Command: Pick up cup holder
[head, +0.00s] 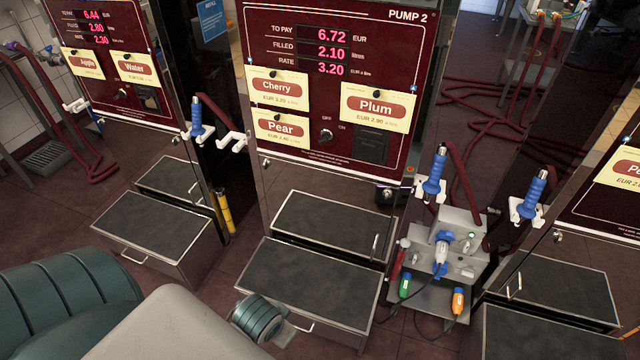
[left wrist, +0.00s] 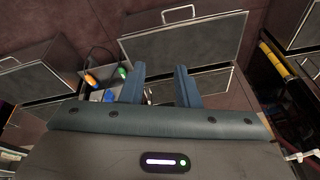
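I cannot pick out a cup holder in either view. In the left wrist view my left gripper (left wrist: 160,68) has its two blue fingers apart with nothing between them. Its fingertips point at the dark-topped step drawers (left wrist: 185,45) on the floor. In the head view teal padded parts of my own body show at the lower left and bottom centre, but no gripper fingers are visible. My right gripper is in neither view.
The Pump 2 cabinet (head: 345,165) stands at centre, with step drawers (head: 310,280) in front. Blue-handled nozzles (head: 436,172) hang in white holders. A metal stand (head: 455,232) carries green and orange-handled tools at right. A yellow post (head: 225,212) stands left of centre. Hoses lie on the floor behind.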

